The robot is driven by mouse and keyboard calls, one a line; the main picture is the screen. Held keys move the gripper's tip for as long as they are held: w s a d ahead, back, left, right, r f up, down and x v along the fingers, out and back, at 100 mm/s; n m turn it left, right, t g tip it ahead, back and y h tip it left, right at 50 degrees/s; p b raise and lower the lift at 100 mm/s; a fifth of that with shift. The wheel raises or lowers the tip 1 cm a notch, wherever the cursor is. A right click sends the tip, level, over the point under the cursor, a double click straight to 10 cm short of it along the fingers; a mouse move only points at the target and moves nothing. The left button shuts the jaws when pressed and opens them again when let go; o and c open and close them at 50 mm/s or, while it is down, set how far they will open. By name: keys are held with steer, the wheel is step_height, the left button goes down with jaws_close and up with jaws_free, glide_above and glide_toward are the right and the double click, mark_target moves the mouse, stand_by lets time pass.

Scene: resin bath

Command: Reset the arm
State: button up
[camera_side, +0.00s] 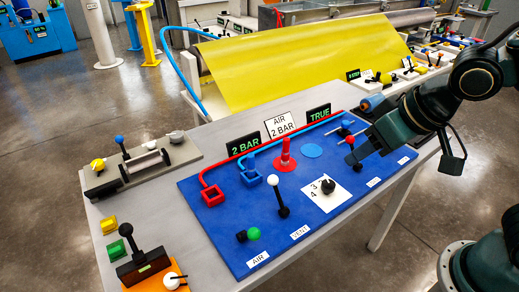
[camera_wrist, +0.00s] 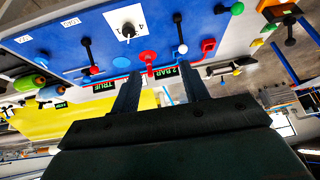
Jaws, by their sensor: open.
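My gripper (camera_side: 403,158) is at the right in the side view, above the right end of the blue panel (camera_side: 235,232). Its two dark fingers are spread apart with nothing between them. In the wrist view the gripper (camera_wrist: 160,72) also shows open and empty, with the panel (camera_wrist: 205,20) upside down beyond the fingertips. The panel carries a black rotary knob (camera_side: 328,186) on a white numbered plate, a white-tipped lever (camera_side: 281,200), a green-tipped lever (camera_side: 253,233) and a red cone-like piece (camera_side: 286,155). The gripper appears clear of these; its near finger hides part of the panel's right side.
Signs reading 2 BAR (camera_side: 243,145), AIR 2 BAR (camera_side: 280,124) and TRUE (camera_side: 318,113) stand along the panel's back edge. A grey fixture (camera_side: 145,165) with levers is at the left. A yellow sheet (camera_side: 300,60) slopes behind. Open floor (camera_side: 440,205) lies right of the table.

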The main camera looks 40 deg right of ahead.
steer(key=s+d+r, duration=0.4)
steer(key=s+d, duration=0.5)
steer(key=shift+s+d+r+h, duration=0.15)
steer(key=shift+d+r+h, duration=0.2)
steer(key=shift+h, duration=0.05)
stand_by(0.7)
